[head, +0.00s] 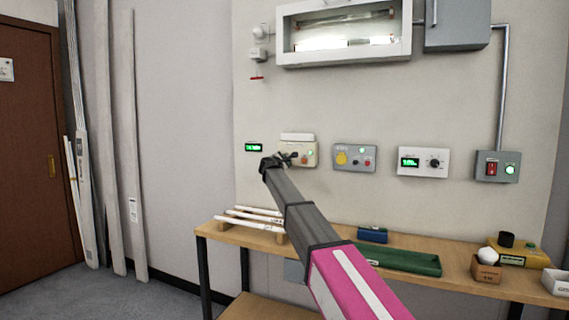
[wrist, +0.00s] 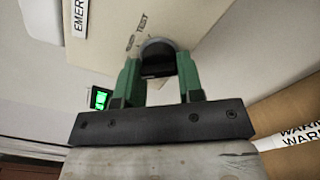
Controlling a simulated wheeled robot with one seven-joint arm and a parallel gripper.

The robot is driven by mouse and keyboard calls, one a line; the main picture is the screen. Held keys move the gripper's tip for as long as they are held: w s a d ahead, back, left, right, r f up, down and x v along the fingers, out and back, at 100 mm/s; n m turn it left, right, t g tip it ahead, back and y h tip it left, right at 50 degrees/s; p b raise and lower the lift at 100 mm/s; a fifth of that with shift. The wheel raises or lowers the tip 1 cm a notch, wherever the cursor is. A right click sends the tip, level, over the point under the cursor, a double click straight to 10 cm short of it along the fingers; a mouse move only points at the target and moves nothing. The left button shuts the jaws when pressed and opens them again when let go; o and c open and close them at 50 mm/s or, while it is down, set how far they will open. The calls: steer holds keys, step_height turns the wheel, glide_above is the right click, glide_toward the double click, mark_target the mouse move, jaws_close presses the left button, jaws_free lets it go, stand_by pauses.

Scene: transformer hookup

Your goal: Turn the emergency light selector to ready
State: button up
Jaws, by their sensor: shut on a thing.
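The emergency light unit (head: 299,138) is a cream box on the wall, with a small green lamp at its right side. In the wrist view its cream face (wrist: 112,40) fills the top, with a label starting "EMER" and a small "TEST" mark. The selector (wrist: 158,52) is a dark round knob on that face. My gripper (head: 286,160) is at the lower left of the unit and hides the knob in the head view. In the wrist view my green fingers (wrist: 158,72) are shut on the knob, one on each side. The knob's pointer setting cannot be read.
A small green display (head: 254,147) is left of the unit. A grey box with a yellow button (head: 354,158) and a white box with a display (head: 424,162) are to its right. Below stands a wooden bench (head: 330,235) with tubes and a green tray (head: 395,260).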

steer(key=shift+r+m, duration=0.1)
steer(key=shift+m, duration=3.5)
steer(key=o, duration=0.9)
steer(key=shift+s+a, duration=0.1)
steer(key=v, duration=1)
steer(key=shift+s+a, duration=0.1)
steer(key=shift+s, duration=0.2)
